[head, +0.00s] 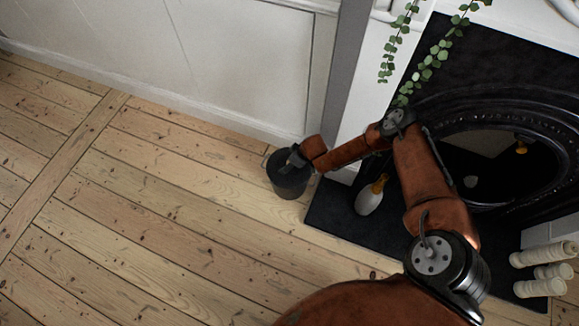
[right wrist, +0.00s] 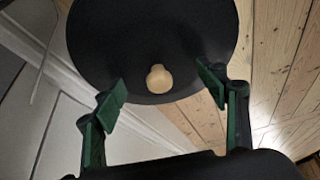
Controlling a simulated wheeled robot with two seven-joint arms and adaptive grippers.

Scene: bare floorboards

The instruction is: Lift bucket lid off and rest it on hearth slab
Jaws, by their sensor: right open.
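A dark grey bucket (head: 289,185) stands on the floorboards near the white wall, left of the black hearth slab (head: 328,212). Its round dark lid (right wrist: 150,30) fills the top of the right wrist view, with a pale, rounded knob (right wrist: 159,79) near its lower edge. My right gripper (head: 292,160) is over the bucket's top and partly hides it. In the right wrist view its green fingers (right wrist: 163,88) are apart, one to each side of the knob, with gaps between. Nothing is held. My left gripper is not in view.
Several cream candles (head: 543,272) are at the right edge. Leafy vines (head: 430,62) hang by the fireplace. The slab's front left corner and the floor left of the bucket are clear.

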